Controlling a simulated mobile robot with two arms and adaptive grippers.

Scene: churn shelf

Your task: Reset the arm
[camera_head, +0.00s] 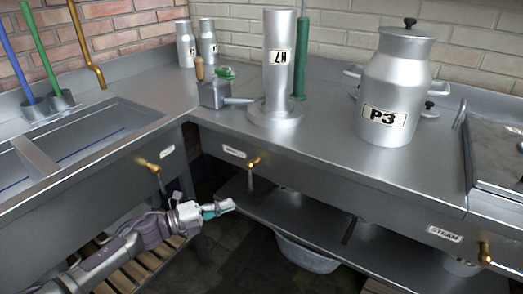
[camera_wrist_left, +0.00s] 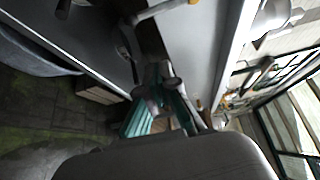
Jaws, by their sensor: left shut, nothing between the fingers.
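My left gripper (camera_head: 219,208) reaches in from the lower left in the head view. It is shut and empty, in front of the corner where the two counters meet and below the counter tops. In the left wrist view its fingers (camera_wrist_left: 172,88) show together with nothing between them. The arm behind it slants up over a slatted wooden rack (camera_head: 148,270). My right gripper is not in either view.
A milk churn marked P3 (camera_head: 390,90) and a tall metal cylinder (camera_head: 277,70) stand on the counter. A sink (camera_head: 70,140) is at left. Brass taps (camera_head: 253,163) stick out from the front panels. A lower shelf (camera_head: 300,228) sits above a metal basin (camera_head: 306,257).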

